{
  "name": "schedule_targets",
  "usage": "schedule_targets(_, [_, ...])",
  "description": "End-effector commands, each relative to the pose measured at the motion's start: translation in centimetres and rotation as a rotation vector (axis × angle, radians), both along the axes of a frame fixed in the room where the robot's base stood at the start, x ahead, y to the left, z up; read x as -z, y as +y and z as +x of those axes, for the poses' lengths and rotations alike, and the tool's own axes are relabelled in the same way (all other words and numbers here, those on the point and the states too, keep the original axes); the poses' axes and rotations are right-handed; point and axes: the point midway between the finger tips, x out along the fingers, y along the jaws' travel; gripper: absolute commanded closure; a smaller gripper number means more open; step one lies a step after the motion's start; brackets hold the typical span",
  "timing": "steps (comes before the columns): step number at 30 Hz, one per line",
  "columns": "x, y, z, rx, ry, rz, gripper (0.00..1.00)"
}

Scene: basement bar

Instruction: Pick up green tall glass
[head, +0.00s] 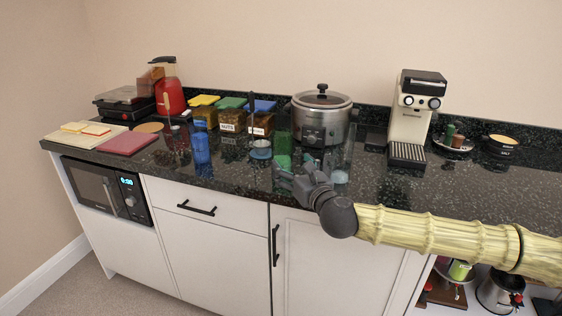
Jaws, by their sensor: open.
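A green, see-through tall glass (283,144) stands upright on the dark speckled counter, left of the steel cooker. My gripper (297,175) is open, low over the counter's front part. In the picture it sits just below and to the right of the green glass. Its fingers overlap the area by the glass's lower end, so I cannot tell whether they touch it. Nothing shows held between the fingers.
A blue glass (202,152) stands to the left. The steel cooker (322,115) is behind my gripper, and a coffee machine (411,120) is further right. Lidded jars (231,118) line the back.

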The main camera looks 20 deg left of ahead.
Motion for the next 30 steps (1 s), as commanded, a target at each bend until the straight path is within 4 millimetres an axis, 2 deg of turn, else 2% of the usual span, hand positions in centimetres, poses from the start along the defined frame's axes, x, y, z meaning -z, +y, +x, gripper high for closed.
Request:
schedule_targets(13, [0.4,3.8,2.8,-0.003,-0.001,-0.001,0.23])
schedule_targets(24, [0.5,4.3,3.4,-0.004,0.000,-0.001,0.23])
schedule_targets(30, [0.5,4.3,3.4,-0.004,-0.001,-0.001,0.60])
